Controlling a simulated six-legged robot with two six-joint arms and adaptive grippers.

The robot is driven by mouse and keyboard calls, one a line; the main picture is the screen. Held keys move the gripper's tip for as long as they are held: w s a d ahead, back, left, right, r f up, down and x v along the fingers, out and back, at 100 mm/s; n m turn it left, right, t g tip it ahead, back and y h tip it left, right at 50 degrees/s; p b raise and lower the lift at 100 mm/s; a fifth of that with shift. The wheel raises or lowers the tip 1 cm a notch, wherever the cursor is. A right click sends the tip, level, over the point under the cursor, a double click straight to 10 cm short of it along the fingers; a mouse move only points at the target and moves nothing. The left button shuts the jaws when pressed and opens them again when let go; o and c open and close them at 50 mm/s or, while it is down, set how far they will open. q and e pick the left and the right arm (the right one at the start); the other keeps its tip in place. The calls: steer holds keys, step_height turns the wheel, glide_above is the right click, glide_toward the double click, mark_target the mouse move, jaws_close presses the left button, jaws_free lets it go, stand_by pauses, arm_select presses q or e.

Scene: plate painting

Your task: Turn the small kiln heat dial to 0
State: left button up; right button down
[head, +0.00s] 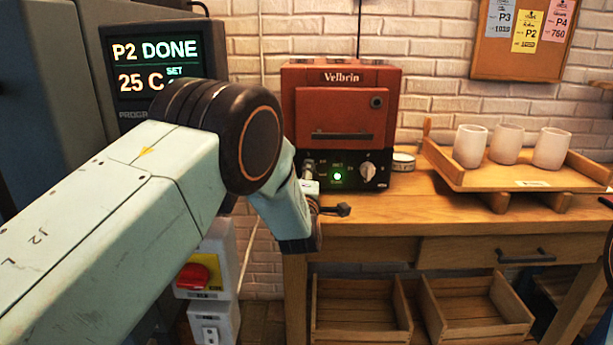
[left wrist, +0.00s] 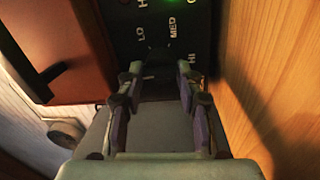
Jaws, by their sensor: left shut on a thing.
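The small red kiln (head: 340,100), marked Velbrin, stands on the wooden bench with a black control panel (head: 345,185) along its bottom. My left gripper (head: 309,178) is at the left part of this panel and hides most of the dial there. In the left wrist view, the gripper (left wrist: 160,76) has its two fingers on either side of the dark heat dial (left wrist: 156,56), shut on it. The labels LO, MED and HI show around this dial. Its pointer is too dark to read. My right gripper is not in view.
A pale knob (head: 368,171) sits at the panel's right, and a green light (head: 337,176) glows between the dials. A wooden tray (head: 460,178) with three white cups stands to the right. A screen (head: 155,65) reading P2 DONE, 25 C is at the left.

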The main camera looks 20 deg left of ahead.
arm_select(q)
steer(key=o, duration=1.1)
steer(key=shift+w+f, duration=0.1)
steer(key=v, duration=1.2)
